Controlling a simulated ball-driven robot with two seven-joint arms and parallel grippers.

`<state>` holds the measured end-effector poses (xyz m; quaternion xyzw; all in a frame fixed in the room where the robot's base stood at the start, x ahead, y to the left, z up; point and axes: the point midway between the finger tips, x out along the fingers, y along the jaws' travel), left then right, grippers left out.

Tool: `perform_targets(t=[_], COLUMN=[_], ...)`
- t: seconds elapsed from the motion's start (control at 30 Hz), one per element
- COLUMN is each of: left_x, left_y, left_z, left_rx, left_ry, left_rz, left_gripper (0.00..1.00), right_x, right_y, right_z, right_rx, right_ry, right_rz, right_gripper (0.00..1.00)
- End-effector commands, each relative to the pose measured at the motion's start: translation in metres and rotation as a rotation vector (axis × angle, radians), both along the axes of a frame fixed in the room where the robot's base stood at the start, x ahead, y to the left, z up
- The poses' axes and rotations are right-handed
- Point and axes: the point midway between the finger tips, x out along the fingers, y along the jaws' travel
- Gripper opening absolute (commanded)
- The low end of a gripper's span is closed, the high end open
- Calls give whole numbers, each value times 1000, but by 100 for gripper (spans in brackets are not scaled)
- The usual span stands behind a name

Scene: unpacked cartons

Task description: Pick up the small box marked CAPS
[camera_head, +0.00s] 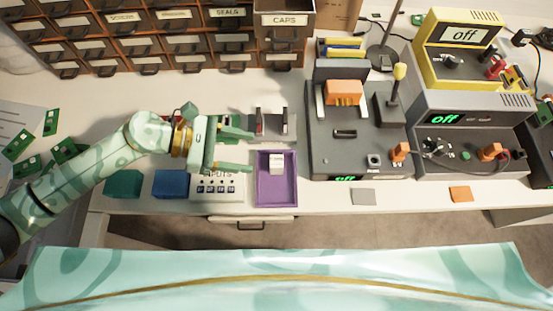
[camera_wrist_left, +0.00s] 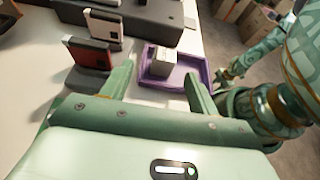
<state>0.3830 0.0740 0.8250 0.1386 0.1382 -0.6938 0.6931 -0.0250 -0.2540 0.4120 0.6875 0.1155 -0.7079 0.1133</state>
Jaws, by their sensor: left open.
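A small white box (camera_head: 276,164) stands in the purple tray (camera_head: 291,190) on the bench; I cannot read any marking on it. It also shows in the left wrist view (camera_wrist_left: 161,63), ahead of the fingers and roughly between them. The word CAPS is legible on a drawer (camera_head: 284,20) at the top of the head view. My left gripper (camera_head: 251,151) is open and empty, just left of the tray; its fingers also frame the tray in the left wrist view (camera_wrist_left: 160,80). A part of my right arm, apparently with its gripper (camera_wrist_left: 226,76), shows small beyond the tray; its jaws are unclear.
A dark machine (camera_head: 328,160) stands right of the tray, with a grey unit (camera_head: 470,105) further right. A small grey holder (camera_head: 271,124) is behind the tray. Blue (camera_head: 170,184) and green (camera_head: 124,184) blocks lie left. The bench's front edge is close to the tray.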

Motion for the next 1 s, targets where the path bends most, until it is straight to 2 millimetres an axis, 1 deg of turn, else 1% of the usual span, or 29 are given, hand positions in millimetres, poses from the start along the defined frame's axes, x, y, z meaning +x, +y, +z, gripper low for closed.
perform_targets(t=[0.1, 0.27, 0.4, 0.5, 0.67, 0.7, 0.77, 0.8, 0.83, 1.0], left_x=[-2, -8, -8, -8, -8, -8, -8, -8, -8, -8], left_y=[-9, -32, -48, -51, -51, -51, -51, -51, -50, -50], left_z=[-4, -16, -22, -24, -23, -23, -23, -23, -23, -23], left_rx=[-2, -4, -1, 0, 0, 0, 0, 0, 0, 0], left_ry=[1, 2, 1, 0, 0, 0, 0, 0, 0, 0], left_rz=[-1, 0, 0, 0, 0, 0, 0, 0, 0, 0], left_gripper=[60, 60, 60, 60, 60, 49, 32, 21, 13, 11], right_x=[5, 4, 3, 2, 1, 1, 1, 0, 0, 0], right_y=[0, 0, 0, 0, 0, 0, 0, 0, 0, 0], right_z=[-1, -3, -3, -3, -3, -3, -3, -3, -3, -3], right_rx=[1, 1, 1, 1, 1, 1, 1, 1, 1, 1], right_ry=[-8, -6, -4, -3, -2, -2, -1, -1, 0, 0], right_rz=[0, 0, 0, 0, 0, 0, 0, 0, 0, 0], right_gripper=[36, 36, 36, 36, 36, 36, 36, 36, 36, 36])
